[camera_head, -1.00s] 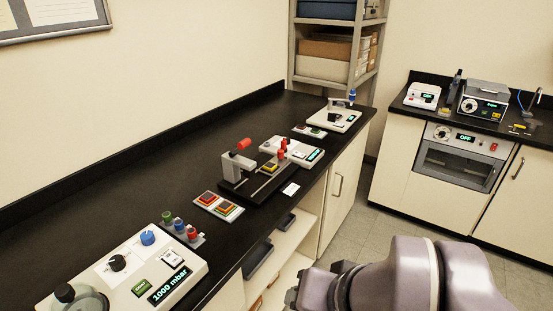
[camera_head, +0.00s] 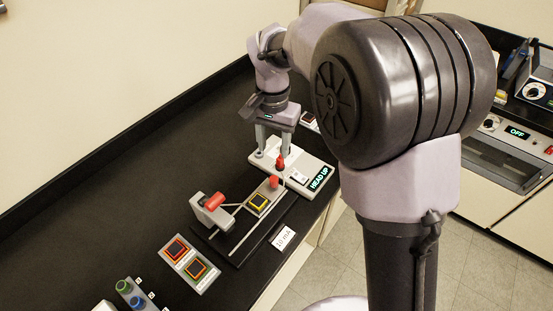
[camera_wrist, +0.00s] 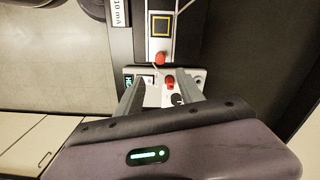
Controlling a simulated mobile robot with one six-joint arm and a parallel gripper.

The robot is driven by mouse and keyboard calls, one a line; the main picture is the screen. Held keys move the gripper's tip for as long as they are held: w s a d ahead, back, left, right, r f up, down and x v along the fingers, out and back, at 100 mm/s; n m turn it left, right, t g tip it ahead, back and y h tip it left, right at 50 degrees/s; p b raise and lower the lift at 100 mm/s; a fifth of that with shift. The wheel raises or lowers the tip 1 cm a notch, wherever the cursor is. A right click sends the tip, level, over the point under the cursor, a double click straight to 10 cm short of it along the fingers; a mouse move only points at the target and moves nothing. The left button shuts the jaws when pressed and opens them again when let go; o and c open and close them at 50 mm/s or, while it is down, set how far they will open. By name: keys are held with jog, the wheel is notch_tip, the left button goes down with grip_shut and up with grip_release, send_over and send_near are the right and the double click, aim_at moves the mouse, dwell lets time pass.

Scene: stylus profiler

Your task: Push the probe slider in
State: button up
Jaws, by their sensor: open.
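The profiler has a black base with two pale rails (camera_head: 247,230) and a grey bracket (camera_head: 207,213) with a red cylinder (camera_head: 213,201) at its left end. A carriage with a yellow-framed chip (camera_head: 259,201) and a red knob (camera_head: 273,182) sits on the rails. Beyond it is a white unit (camera_head: 312,164) reading "HEAD UP", with another red knob (camera_head: 280,162). I cannot tell which part is the probe slider. My gripper (camera_head: 272,150) is open and points down over the white unit. The wrist view shows its red knob (camera_wrist: 169,81) between the fingers; contact is unclear.
A white card (camera_head: 283,237) reading "10 mA" lies by the bench's front edge. A tray with two chips (camera_head: 190,262) and several coloured knobs (camera_head: 137,300) stand nearer. The black bench behind the profiler is clear. My arm hides much of the right.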

aim_at(274, 178)
notch_tip(274, 178, down, 14)
jog(key=b, duration=0.4)
jog(key=shift+w+r, duration=0.1)
grip_shut()
dwell(1.0)
